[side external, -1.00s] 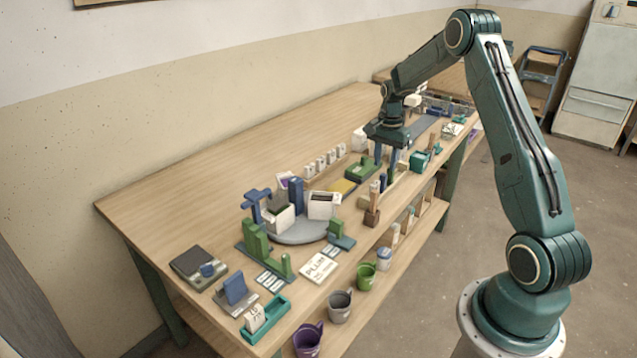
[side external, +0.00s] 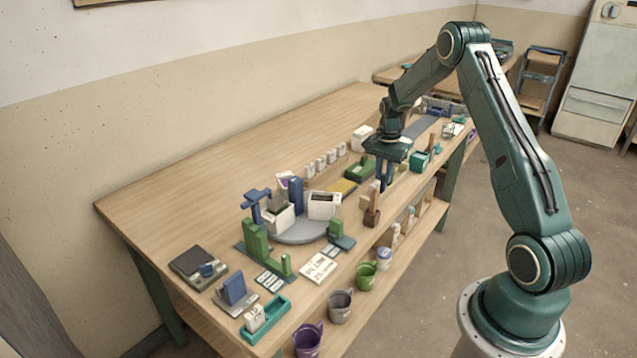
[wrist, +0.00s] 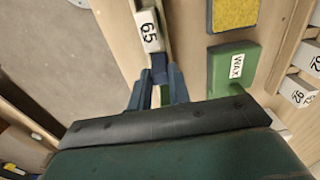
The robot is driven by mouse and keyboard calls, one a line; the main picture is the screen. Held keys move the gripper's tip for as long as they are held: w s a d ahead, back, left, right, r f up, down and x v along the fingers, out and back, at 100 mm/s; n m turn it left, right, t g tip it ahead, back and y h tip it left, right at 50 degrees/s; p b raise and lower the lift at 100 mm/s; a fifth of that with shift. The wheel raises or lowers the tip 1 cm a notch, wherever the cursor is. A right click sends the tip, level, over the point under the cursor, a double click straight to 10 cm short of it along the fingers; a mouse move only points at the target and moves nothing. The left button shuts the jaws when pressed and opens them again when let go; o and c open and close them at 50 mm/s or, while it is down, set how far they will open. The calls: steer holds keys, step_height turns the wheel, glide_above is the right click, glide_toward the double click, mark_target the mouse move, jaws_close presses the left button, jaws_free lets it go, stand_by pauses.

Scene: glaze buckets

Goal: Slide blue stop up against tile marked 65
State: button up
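The white tile marked 65 (wrist: 149,30) stands in a narrow wooden channel at the top of the wrist view. The blue stop (wrist: 159,68) sits in the same channel just below the tile, at its near end. They look touching or almost so; I cannot tell whether a thin gap is left. My gripper (wrist: 160,76) has one finger on each side of the stop, close against it, and looks shut on it. In the side external view my gripper (side external: 384,187) points down at the bench's front edge, and its fingers largely hide the stop.
A green block labelled WAX (wrist: 234,68) and a yellow-topped pad (wrist: 233,13) lie right of the channel in the wrist view. Several white numbered tiles (wrist: 299,91) stand farther right. A round grey turntable (side external: 302,232) with boxes stands toward the bench's near end.

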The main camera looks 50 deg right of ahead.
mark_target(376, 182)
jaws_close()
steer(key=shift+a, duration=2.2)
steer(key=o, duration=0.5)
jaws_free()
steer(key=shift+r, duration=0.1)
steer(key=shift+r, duration=3.45)
